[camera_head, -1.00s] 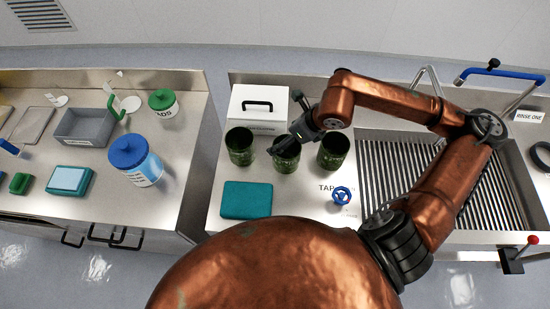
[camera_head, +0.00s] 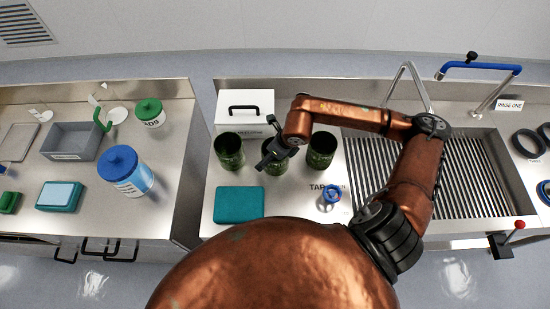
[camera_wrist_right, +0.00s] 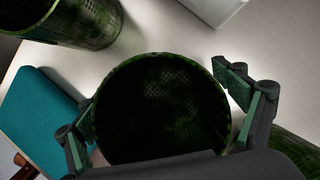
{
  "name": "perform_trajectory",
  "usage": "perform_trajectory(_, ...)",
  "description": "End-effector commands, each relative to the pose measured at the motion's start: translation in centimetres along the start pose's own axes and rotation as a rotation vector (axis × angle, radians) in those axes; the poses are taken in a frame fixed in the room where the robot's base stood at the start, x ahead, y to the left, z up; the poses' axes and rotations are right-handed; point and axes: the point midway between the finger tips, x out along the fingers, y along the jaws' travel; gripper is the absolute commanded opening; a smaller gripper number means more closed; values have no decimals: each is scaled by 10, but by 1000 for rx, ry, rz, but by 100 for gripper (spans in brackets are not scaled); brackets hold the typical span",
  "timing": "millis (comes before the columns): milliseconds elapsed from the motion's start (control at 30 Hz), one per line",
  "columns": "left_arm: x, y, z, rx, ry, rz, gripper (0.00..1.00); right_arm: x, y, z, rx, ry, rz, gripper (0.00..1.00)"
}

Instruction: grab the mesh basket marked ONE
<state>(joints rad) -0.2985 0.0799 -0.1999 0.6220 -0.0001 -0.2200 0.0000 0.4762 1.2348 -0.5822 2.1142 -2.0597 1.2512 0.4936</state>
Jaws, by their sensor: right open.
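Three dark green mesh baskets stand upright in a row on the counter: a left one (camera_head: 229,152), a middle one (camera_head: 275,168) and a right one (camera_head: 321,150). I cannot read a ONE mark on any of them. My right gripper (camera_head: 269,153) is over the middle basket and hides part of it. In the right wrist view, the open right gripper (camera_wrist_right: 161,90) has its fingers on either side of a basket's round mouth (camera_wrist_right: 160,105); I cannot tell whether they touch it. Another basket (camera_wrist_right: 75,18) shows at upper left. My left gripper is not in view.
A white box (camera_head: 245,108) with a black handle stands behind the baskets. A teal block (camera_head: 239,203) lies in front, and a blue valve knob (camera_head: 331,195) is at front right. A ribbed sink (camera_head: 470,180) is to the right.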

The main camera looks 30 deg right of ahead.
Motion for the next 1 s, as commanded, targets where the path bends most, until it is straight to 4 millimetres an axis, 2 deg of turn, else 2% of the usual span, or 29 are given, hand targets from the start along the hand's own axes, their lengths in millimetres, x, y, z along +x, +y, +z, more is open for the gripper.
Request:
perform_trajectory(100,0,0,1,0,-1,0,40,0,0,0,0,0,0,89)
perform_trajectory(900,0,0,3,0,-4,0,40,0,0,0,0,0,0,35)
perform_trajectory(1000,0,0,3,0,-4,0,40,-1,0,0,0,-1,0,35)
